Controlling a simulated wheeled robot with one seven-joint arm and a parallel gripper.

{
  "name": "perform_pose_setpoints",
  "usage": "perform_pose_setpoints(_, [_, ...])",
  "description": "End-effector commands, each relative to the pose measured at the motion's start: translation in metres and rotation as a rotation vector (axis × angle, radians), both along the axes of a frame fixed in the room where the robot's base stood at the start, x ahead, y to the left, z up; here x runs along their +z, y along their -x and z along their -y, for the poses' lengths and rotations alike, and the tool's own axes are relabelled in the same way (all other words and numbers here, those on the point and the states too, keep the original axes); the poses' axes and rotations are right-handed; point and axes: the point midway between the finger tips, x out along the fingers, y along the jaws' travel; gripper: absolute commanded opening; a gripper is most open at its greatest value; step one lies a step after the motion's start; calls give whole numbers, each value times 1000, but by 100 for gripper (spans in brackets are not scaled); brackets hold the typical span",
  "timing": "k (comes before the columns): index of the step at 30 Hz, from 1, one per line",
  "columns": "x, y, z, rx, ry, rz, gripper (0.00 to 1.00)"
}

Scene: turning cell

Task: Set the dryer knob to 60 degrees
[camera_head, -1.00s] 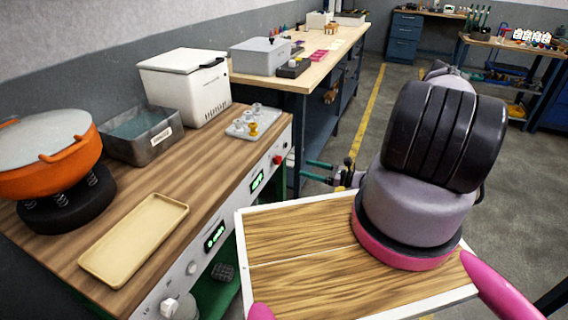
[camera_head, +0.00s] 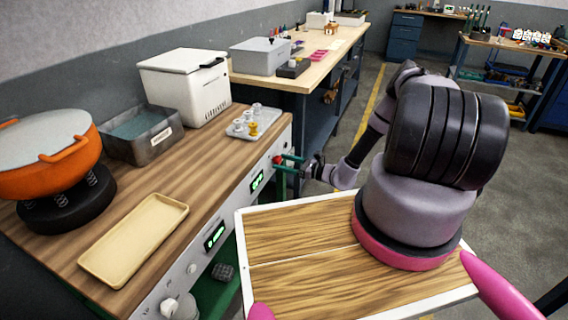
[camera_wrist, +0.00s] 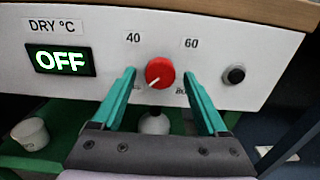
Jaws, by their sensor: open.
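The dryer knob (camera_wrist: 159,73) is red and round, on the white front panel in the wrist view. Its pale pointer line points down and to the left, away from the printed 40 and 60 marks above it. The display (camera_wrist: 60,60) under the label "DRY °C" reads OFF in green. My gripper (camera_wrist: 161,75) is open, with one teal finger on each side of the knob and visible space between fingers and knob. The lower marks are partly hidden by the fingers. In the head view my gripper (camera_head: 288,164) is at the bench's right end, by the red knob (camera_head: 277,160).
A black button (camera_wrist: 234,74) is right of the knob, near the right finger. A white round part (camera_wrist: 154,122) shows below the knob. On the bench stand a tray with small pieces (camera_head: 243,125), a white box (camera_head: 190,85) and a metal bin (camera_head: 140,130).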

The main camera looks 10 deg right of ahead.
Motion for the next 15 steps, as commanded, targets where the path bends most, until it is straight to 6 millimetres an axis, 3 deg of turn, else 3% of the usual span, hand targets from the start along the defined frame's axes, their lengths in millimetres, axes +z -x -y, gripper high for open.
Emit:
perform_pose_setpoints(1, [0, 0, 0, 0, 0, 0, 76])
perform_pose_setpoints(2, [0, 0, 0, 0, 0, 0, 69])
perform_pose_setpoints(7, [0, 0, 0, 0, 0, 0, 4])
perform_pose_setpoints(8, [0, 0, 0, 0, 0, 0, 0])
perform_pose_setpoints(15, [0, 0, 0, 0, -10, -14, 0])
